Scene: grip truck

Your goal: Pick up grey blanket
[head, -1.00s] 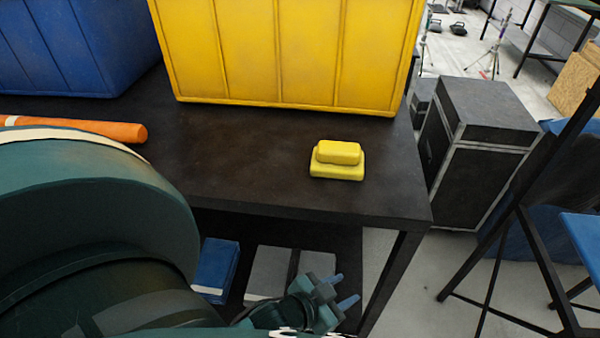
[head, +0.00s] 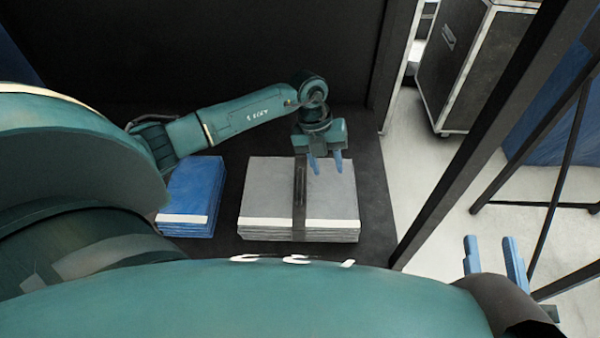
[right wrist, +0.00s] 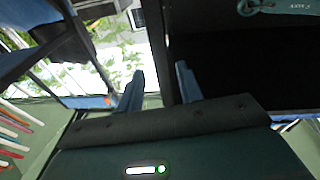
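The grey blanket (head: 265,190) lies folded in a flat stack on the dark lower shelf in the head view, with a black strap over it and a white stripe along its near edge. My left gripper (head: 327,165) is open over the blanket's far right part, fingers pointing down; whether they touch it I cannot tell. My right gripper (head: 494,258) is open and empty off to the right, beyond the shelf's edge. Its spread fingers also show in the right wrist view (right wrist: 160,88), with nothing between them.
A folded blue blanket (head: 188,190) lies left of the grey one. A black frame post (head: 480,140) rises at the right of the shelf. A black case (head: 470,65) stands on the pale floor behind it. My own arm covers the foreground.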

